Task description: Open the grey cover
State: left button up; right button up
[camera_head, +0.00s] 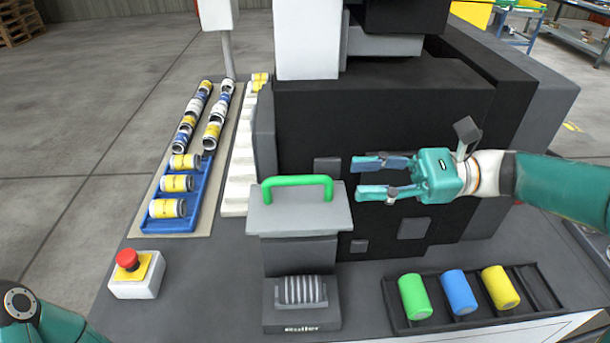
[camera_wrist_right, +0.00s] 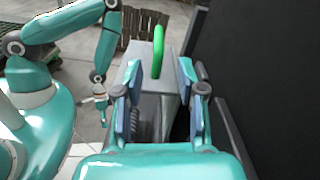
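The grey cover (camera_head: 318,216) lies level on top of a dark box at the front middle of the bench. Its green handle (camera_head: 297,182) arches up from it and shows upright in the right wrist view (camera_wrist_right: 158,52). My right gripper (camera_head: 353,177) is open and empty, to the right of the handle and pointing left at it. In the right wrist view the handle stands beyond the fingertips, between their lines, apart from both. My left arm shows at the lower left of the head view without its gripper; its end (camera_wrist_right: 101,98) is small in the right wrist view.
The black machine (camera_head: 380,125) rises close behind the cover. A ribbed part (camera_head: 302,290) sits in front below it. A red stop button (camera_head: 127,260) is at left, near a blue tray (camera_head: 188,222) of cans. Green, blue and yellow cylinders (camera_head: 457,293) lie in a rack at right.

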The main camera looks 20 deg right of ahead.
aim_at(320, 181)
jog(key=p+x, duration=0.1)
jog(key=x, duration=0.8)
jog(key=shift+a, duration=0.25)
grip_shut()
jog(key=shift+s, duration=0.1)
